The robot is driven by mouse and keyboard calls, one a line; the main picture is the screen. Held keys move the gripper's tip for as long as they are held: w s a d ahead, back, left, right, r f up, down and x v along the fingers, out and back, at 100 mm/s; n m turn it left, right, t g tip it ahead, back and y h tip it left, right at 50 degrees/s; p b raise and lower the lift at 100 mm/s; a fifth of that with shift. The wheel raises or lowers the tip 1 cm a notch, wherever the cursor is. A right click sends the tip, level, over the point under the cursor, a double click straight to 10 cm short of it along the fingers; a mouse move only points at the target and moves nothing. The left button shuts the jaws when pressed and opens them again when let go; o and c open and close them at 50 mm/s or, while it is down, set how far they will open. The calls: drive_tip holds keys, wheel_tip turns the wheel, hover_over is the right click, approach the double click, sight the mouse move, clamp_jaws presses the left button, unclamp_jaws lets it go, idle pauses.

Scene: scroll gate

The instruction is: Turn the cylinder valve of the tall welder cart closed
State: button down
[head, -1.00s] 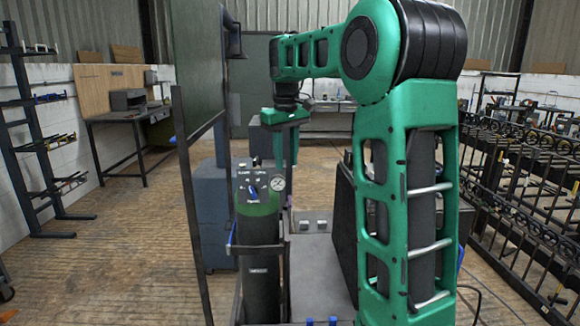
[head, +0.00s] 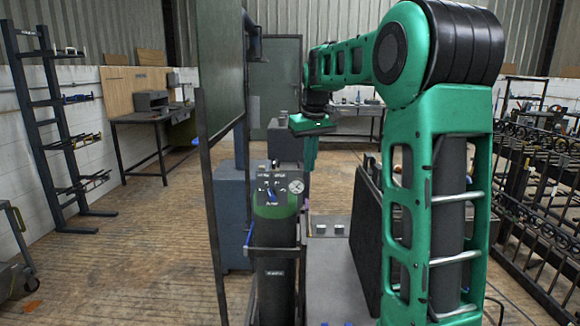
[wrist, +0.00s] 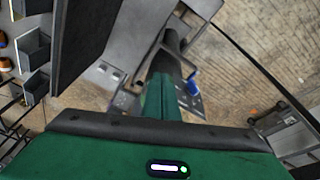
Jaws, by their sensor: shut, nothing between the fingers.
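The cylinder (head: 276,232) of the tall welder cart stands upright, dark with a green shoulder. At its top is a labelled panel (head: 264,179) with a blue valve lever (head: 272,193) and a round gauge (head: 297,186) to the right. My gripper (head: 309,165) points down, just right of the panel's top edge, shut and empty. In the wrist view the green fingers (wrist: 168,88) lie just left of the blue lever (wrist: 193,82). Whether they touch it I cannot tell. The fingers partly hide the cylinder in that view.
A dark upright panel (head: 221,70) stands left of the cylinder. Railings (head: 545,190) fill the right side. The wooden floor (head: 150,250) at left is clear.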

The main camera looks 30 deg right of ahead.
sight(275, 164)
drive_tip(key=w+d+r+m+t+y, duration=0.15)
drive_tip(key=w+d+m+t, duration=0.35)
drive_tip(key=w, duration=0.5)
drive_tip(key=shift+y, duration=0.45)
drive_tip(key=shift+w+a+f, duration=0.4)
drive_tip(key=shift+w+f, duration=0.85)
drive_tip(key=shift+w, duration=0.35)
drive_tip(key=shift+w+a+f, duration=0.45)
drive_tip(key=shift+w+f, duration=0.8)
drive_tip(key=shift+w, duration=0.3)
drive_tip(key=shift+w+a+f, duration=0.4)
drive_tip(key=shift+w+f, duration=0.85)
drive_tip(key=shift+w, duration=0.35)
drive_tip(key=shift+s+d, duration=0.1)
drive_tip(key=shift+d, duration=0.05)
